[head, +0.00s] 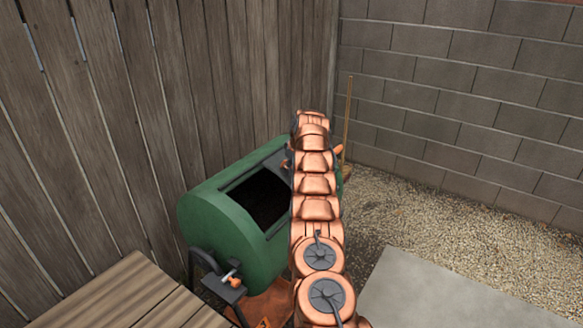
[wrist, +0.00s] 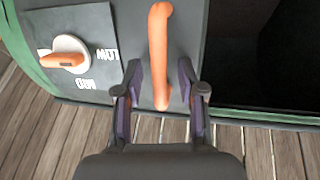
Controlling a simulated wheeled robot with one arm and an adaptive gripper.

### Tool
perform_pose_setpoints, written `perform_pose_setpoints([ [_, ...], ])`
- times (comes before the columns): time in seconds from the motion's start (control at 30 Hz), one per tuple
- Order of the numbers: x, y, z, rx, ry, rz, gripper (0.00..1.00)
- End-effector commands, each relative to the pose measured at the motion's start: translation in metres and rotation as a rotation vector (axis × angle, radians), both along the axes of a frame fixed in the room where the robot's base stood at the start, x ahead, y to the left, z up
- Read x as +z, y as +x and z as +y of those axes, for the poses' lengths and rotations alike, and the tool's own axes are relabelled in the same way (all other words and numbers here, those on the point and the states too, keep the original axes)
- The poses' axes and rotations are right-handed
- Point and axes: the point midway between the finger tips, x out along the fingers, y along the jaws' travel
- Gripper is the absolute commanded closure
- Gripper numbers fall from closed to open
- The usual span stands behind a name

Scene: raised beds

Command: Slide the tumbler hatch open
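The green tumbler (head: 205,215) stands by the wooden fence in the head view, its dark rectangular opening (head: 258,199) partly uncovered. In the wrist view, the grey hatch (wrist: 187,15) carries an upright orange bar handle (wrist: 159,40). The black opening (wrist: 236,60) shows to the right of the hatch. My gripper (wrist: 159,66) is open, with one finger on each side of the handle's lower part. A gap shows between the handle and each finger. In the head view, my arm hides most of the hatch and the gripper.
A grey panel (wrist: 95,25) with an orange knob (wrist: 64,60) on a white disc lies left of the handle. A wooden deck (head: 125,295) is at the lower left. A block wall (head: 460,95) closes the back. Gravel (head: 440,215) and a pale slab (head: 440,295) lie open at right.

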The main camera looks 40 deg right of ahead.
Motion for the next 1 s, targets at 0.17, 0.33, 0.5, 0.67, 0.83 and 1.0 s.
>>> perform_pose_setpoints([
  [0.17, 0.005, -0.002, 0.0, 0.0, 0.0, 0.001, 0.61],
  [0.33, 0.02, -0.008, 0.001, -0.001, -0.002, -0.003, 0.61],
  [0.5, 0.034, -0.015, 0.003, 0.0, 0.001, 0.0, 0.61],
  [0.67, 0.056, -0.023, 0.004, -0.001, -0.002, -0.004, 0.61],
  [0.83, 0.077, -0.033, 0.006, 0.0, 0.0, -0.002, 0.61],
  [1.0, 0.097, -0.042, 0.009, 0.0, 0.0, -0.002, 0.61],
])
